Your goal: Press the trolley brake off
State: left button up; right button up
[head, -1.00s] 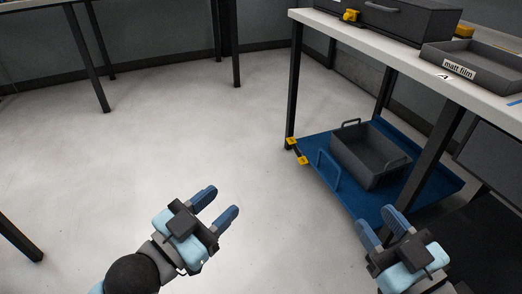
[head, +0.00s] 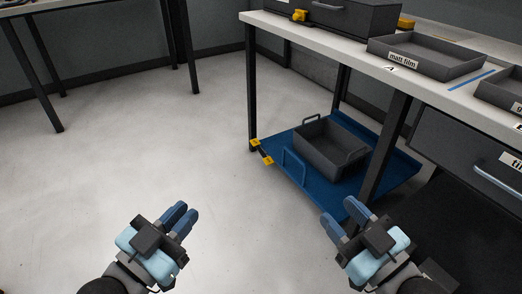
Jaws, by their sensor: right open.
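The trolley is a low blue platform (head: 318,196) on the floor under the right-hand table, with a raised blue bar (head: 293,168) at its near left side. Two yellow pieces with a dark part between them sit at its left corner (head: 260,152); I cannot tell for sure whether this is the brake, or its position. My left gripper (head: 186,209) is empty above the floor, left of the trolley, its fingers close together. My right gripper (head: 338,208) is open and empty, in front of the trolley's near edge in the picture.
A grey handled crate (head: 325,152) sits on the trolley. Table legs (head: 251,90) stand near it. The table (head: 350,44) carries a tray labelled "matt film" (head: 425,58) and a dark case (head: 345,16). The floor (head: 130,150) to the left is clear.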

pick_arm(q)
jog(key=s+r+n+p, duration=0.1)
jog(key=r+p, duration=0.1)
jog(key=p, duration=0.1)
jog(key=s+r+n+p, duration=0.1)
jog(key=r+p, duration=0.2)
jog(key=p, duration=0.1)
jog(key=d+r+n+p, duration=0.1)
jog(key=r+n+p, duration=0.1)
jog(key=p, duration=0.2)
jog(key=shift+s+d+r+t, duration=0.1)
jog(key=shift+s+r+t, duration=0.3)
grip_shut()
jog(key=shift+s+r+n+y+p, duration=0.1)
jog(key=shift+s+n+y+p, duration=0.25)
jog(key=shift+n, duration=0.25)
pick_arm(e)
jog(key=s+a+r+m+t, duration=0.1)
jog(key=s+r+m, duration=0.2)
jog(key=r+m, duration=0.2)
notch_tip(320, 180, up, 3)
jog(key=shift+s+a+f+h, duration=0.1)
jog(key=shift+s+a+h, duration=0.05)
jog(key=shift+s+h, duration=0.15)
pick_arm(q)
jog(key=shift+w, duration=0.1)
jog(key=shift+d, duration=0.1)
